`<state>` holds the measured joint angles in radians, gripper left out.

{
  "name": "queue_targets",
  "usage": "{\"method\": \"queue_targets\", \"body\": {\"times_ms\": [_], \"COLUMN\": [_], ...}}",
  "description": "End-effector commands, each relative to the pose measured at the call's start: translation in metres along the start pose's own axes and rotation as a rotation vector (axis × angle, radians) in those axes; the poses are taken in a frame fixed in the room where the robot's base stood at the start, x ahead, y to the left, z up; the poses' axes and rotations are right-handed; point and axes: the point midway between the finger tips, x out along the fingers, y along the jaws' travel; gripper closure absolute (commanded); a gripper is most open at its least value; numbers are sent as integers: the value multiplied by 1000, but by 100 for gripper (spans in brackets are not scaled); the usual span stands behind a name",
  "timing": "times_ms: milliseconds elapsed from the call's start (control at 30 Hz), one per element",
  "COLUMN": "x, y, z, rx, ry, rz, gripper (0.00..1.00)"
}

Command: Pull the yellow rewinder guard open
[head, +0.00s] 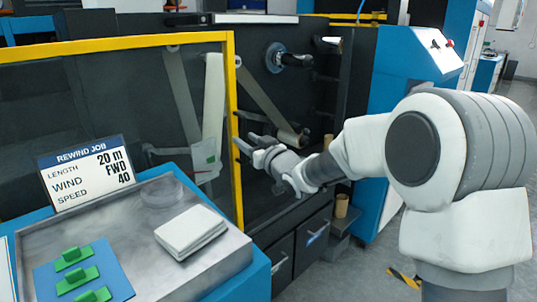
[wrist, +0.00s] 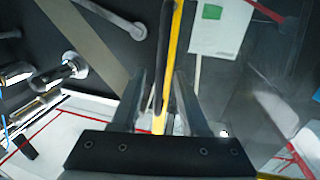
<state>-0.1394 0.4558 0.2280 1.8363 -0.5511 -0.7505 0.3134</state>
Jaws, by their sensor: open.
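The yellow rewinder guard (head: 230,80) is a yellow frame with a see-through panel, standing upright across the left part of the dark machine in the head view. Its right upright is nearest my arm. In the wrist view the yellow edge (wrist: 175,55) runs down between my fingers, with a dark bar-like handle (wrist: 163,50) along it. My gripper (head: 243,130) is at this upright, about mid-height. In the wrist view my gripper (wrist: 162,85) is open, one finger on each side of the handle and edge. I cannot tell whether either finger touches.
Rollers and a web strip (head: 262,105) show right of the guard's edge. A metal-topped bench (head: 150,240) stands in front, with a job sign (head: 88,172), a white pad (head: 190,230) and green blocks on a blue mat (head: 120,280). A blue cabinet (head: 400,70) stands at right.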

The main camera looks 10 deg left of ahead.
Motion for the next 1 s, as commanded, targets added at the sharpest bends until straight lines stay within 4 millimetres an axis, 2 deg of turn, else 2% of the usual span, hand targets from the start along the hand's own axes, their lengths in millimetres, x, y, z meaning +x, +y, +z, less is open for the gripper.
{"method": "queue_targets", "body": {"times_ms": [700,833,1000], "x": [-139,-154,-161], "y": [1,1,0], "z": [-2,-1,0], "rx": [0,-1,0], "ry": [-1,-1,-1], "rz": [3,2,1], "gripper": [55,55,55]}}
